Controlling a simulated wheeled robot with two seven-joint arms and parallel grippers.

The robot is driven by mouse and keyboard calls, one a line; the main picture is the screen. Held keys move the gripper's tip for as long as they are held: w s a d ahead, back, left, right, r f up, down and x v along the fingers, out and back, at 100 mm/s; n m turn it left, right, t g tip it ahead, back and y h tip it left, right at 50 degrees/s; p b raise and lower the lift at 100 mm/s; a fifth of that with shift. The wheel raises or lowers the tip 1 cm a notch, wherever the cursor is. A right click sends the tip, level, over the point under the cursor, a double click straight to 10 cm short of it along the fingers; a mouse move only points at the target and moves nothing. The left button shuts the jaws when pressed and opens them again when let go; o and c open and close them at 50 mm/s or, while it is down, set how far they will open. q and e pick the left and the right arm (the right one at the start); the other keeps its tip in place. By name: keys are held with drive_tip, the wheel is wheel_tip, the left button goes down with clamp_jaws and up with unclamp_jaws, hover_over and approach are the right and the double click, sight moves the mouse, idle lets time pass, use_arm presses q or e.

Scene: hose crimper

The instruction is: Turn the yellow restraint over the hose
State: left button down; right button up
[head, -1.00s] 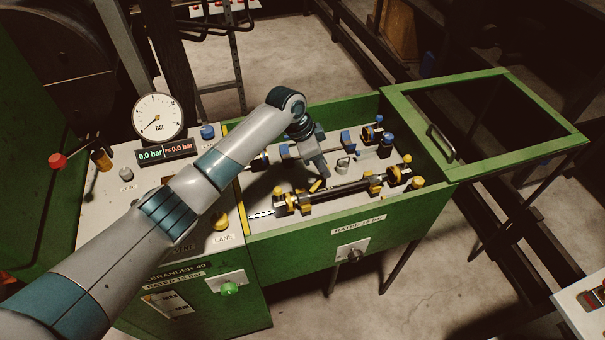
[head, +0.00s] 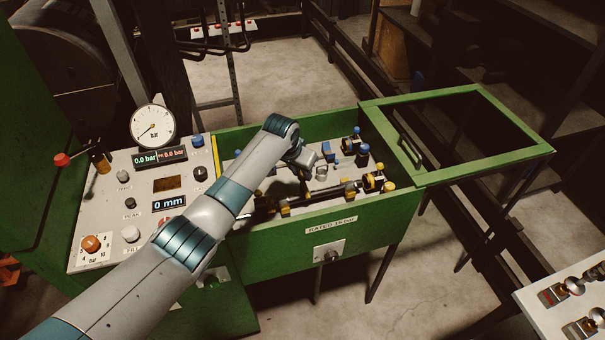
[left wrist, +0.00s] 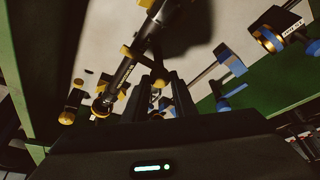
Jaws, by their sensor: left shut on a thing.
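The black hose (head: 326,197) lies lengthwise in the green trough, between yellow and black end fittings (head: 375,183). My left gripper (head: 306,186) reaches down into the trough beside the hose's middle. In the left wrist view the hose (left wrist: 121,76) runs diagonally left of my dark fingers (left wrist: 163,92). A yellow restraint (left wrist: 128,53) shows by the hose there, with its end close to my fingertips. The left gripper is shut on the restraint, though the contact is dark and partly hidden. My right gripper is not in view.
The green framed lid (head: 455,180) stands open to the right. Blue-marked fittings (head: 352,143) stand behind the hose. The control panel (head: 112,211) with gauge (head: 153,127) and knobs is at the left. The green trough wall (head: 290,238) rises in front.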

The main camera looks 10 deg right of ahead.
use_arm(q)
drive_tip(key=shift+d+r+n, duration=0.1)
drive_tip(key=shift+n, duration=0.2)
drive_tip(key=c, duration=1.5)
unclamp_jaws()
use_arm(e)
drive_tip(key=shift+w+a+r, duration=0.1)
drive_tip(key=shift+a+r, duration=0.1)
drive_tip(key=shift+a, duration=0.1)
use_arm(q)
drive_tip(key=shift+r, duration=0.1)
drive_tip(key=shift+v, duration=0.95)
drive_tip(key=b+v, duration=0.3)
drive_tip(key=v, duration=1.2)
drive_tip(key=shift+s, duration=0.2)
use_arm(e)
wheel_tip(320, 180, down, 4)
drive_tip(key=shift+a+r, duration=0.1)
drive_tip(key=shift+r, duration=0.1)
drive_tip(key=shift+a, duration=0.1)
